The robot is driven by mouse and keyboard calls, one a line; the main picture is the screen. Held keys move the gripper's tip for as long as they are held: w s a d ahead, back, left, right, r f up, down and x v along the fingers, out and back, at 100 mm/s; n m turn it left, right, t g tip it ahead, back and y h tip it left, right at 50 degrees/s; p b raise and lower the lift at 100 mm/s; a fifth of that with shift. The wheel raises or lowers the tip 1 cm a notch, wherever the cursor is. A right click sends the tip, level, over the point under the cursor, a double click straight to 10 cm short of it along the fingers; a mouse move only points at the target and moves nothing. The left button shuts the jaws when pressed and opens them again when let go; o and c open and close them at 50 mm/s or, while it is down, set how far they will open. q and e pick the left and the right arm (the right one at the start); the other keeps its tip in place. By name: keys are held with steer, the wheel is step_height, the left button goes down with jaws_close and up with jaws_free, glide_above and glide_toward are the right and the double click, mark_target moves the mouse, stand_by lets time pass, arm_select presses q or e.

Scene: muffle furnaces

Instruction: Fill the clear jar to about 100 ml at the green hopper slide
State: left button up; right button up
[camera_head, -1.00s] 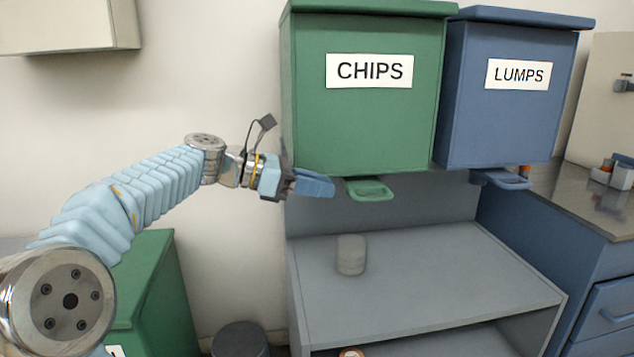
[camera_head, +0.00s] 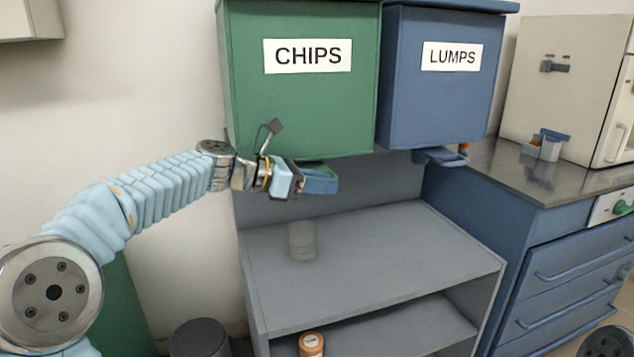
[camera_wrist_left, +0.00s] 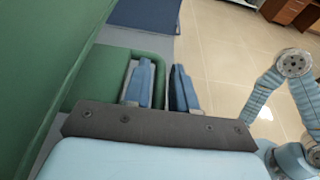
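The green hopper (camera_head: 300,105) marked CHIPS hangs on the wall with its green slide (camera_head: 318,167) at the bottom, mostly hidden behind my left gripper (camera_head: 320,181). In the left wrist view the slide (camera_wrist_left: 95,78) ends in a looped handle. My left gripper (camera_wrist_left: 161,88) has one blue finger inside the loop and one outside, with the front bar between them. The fingers look apart, with a small gap beside the bar. The clear jar (camera_head: 302,241) stands upright on the grey shelf (camera_head: 390,265), below the hopper. My right gripper is not visible.
A blue hopper (camera_head: 440,95) marked LUMPS hangs to the right, with its own slide (camera_head: 440,157). An orange-brown jar (camera_head: 311,344) stands on the lower shelf. A dark bin (camera_head: 200,338) is on the floor at left. The shelf right of the clear jar is bare.

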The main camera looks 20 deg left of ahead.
arm_select(q)
jaws_close()
steer(key=shift+s, duration=0.15)
steer(key=shift+s+d, duration=0.85)
steer(key=shift+s, duration=0.3)
stand_by(6.3)
